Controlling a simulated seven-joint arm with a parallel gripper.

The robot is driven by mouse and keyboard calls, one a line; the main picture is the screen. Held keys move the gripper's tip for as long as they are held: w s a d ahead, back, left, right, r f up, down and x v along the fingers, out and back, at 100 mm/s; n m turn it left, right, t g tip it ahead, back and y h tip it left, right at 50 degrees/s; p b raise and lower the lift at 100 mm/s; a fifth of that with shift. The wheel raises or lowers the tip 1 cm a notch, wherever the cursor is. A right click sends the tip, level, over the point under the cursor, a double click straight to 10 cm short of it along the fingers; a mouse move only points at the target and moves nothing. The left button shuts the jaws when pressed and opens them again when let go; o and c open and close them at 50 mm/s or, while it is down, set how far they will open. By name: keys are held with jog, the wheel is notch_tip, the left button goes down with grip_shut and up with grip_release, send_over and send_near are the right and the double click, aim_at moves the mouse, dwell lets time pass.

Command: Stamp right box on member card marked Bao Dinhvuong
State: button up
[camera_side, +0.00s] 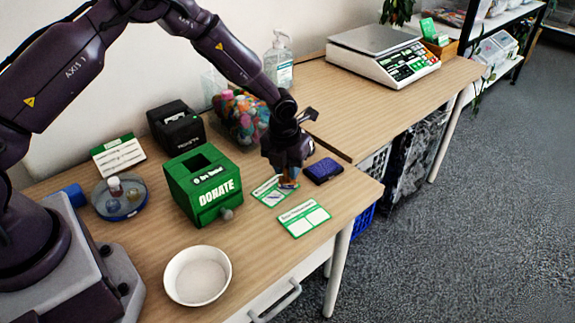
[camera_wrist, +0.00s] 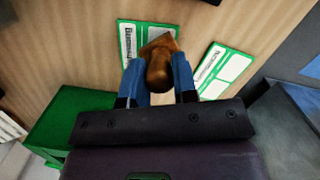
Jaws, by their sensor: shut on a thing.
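My gripper (camera_side: 288,178) points down at the table, with its blue fingers shut on a brown wooden stamp (camera_wrist: 160,68). In the side view the stamp's lower part (camera_side: 289,185) is over or at the right end of a green-edged white card (camera_side: 268,190); whether it touches cannot be told. In the wrist view the stamp covers part of this card (camera_wrist: 128,42). A second card (camera_side: 304,218), with two white boxes, lies nearer the side camera and is uncovered; it also shows in the wrist view (camera_wrist: 226,68). The printed names are too small to read.
A dark blue pad or case (camera_side: 322,170) lies just right of the gripper. A green donate box (camera_side: 203,185) stands to the left. A white bowl (camera_side: 197,275) is at the front. A jar of colourful items (camera_side: 240,117) and a black box (camera_side: 177,128) stand behind.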

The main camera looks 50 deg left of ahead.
jog(key=shift+f, duration=0.35)
dwell(0.6)
jog(key=shift+r, duration=0.1)
jog(key=shift+r, duration=3.4)
